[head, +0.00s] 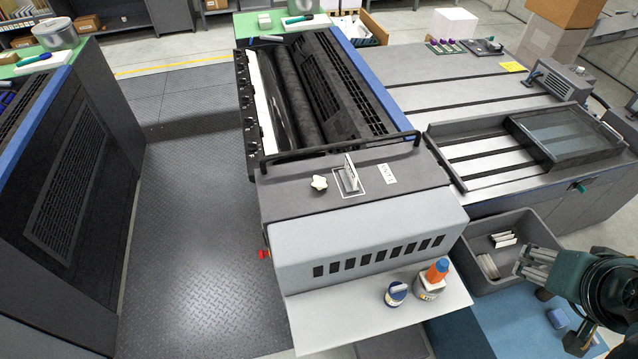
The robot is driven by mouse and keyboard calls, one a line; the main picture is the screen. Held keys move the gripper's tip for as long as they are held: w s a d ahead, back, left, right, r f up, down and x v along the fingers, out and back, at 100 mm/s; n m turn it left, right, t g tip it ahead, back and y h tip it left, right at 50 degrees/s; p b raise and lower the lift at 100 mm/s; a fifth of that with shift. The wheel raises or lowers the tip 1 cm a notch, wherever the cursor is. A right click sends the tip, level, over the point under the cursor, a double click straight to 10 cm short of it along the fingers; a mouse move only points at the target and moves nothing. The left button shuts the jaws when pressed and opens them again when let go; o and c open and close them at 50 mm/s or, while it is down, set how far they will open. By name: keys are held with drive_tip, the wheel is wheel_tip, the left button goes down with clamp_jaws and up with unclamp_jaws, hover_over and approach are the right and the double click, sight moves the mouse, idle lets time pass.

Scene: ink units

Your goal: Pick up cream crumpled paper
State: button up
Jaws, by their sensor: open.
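A small off-white, lumpy piece that looks like the cream crumpled paper (319,183) lies on the dark top of the near printing unit (288,197), left of a small upright plate (351,176). My gripper (531,264) is at the lower right, over the right side of a grey bin (468,286). It is open, with nothing seen between its fingers. It is well to the right of the paper and apart from it.
A black rail (335,147) runs behind the paper. The bin holds several pale pieces. A dark tray (567,135) stands at the right. The unit's top around the paper is mostly clear.

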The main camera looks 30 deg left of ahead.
drive_tip(key=shift+w+a, duration=0.1)
drive_tip(key=w+a+r+n+g+y, duration=0.1)
drive_tip(key=w+a+n, duration=0.2)
drive_tip(key=w+a, duration=0.25)
drive_tip(key=w+a+r+n+g, duration=0.1)
drive_tip(key=w+a+r+n, duration=0.1)
drive_tip(key=w+a, duration=0.3)
drive_tip(key=n+g+h+b, duration=0.1)
drive_tip(key=n+g, duration=0.4)
drive_tip(key=n, duration=0.9)
hover_over(319, 179)
drive_tip(key=f, duration=1.6)
drive_tip(key=shift+d+f, duration=0.25)
drive_tip(key=shift+f, duration=0.15)
drive_tip(key=shift+s+a+f, duration=0.1)
drive_tip(key=shift+a+f, duration=0.05)
drive_tip(key=shift+a, duration=0.05)
drive_tip(key=shift+f, duration=1.3)
